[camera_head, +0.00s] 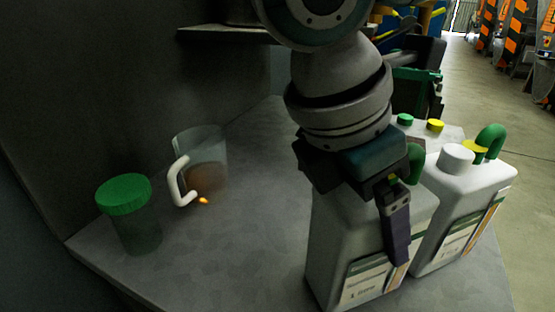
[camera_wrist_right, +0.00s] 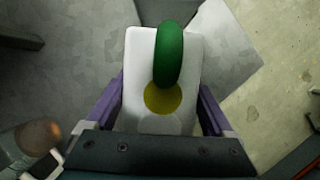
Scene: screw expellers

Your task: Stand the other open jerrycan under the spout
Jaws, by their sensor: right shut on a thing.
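A white jerrycan (camera_head: 345,235) with a green handle and a label stands upright at the front of the grey worktop. My right gripper (camera_head: 385,222) is shut on it from above, with one purple finger down its near side. The right wrist view shows the purple fingers (camera_wrist_right: 162,88) on both sides of this can (camera_wrist_right: 142,60), with its green handle and a yellow disc between them. A second white jerrycan (camera_head: 463,195) stands close on the right, with a white neck, yellow disc and green handle. No spout shows clearly. My left gripper is out of view.
A clear jug (camera_head: 213,150) with brown contents and a white handle stands left of centre. A green-lidded jar (camera_head: 125,195) stands at far left. A dark ledge (camera_head: 225,34) juts out above. Green (camera_head: 405,119) and yellow (camera_head: 436,125) caps lie behind the cans. The middle worktop is clear.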

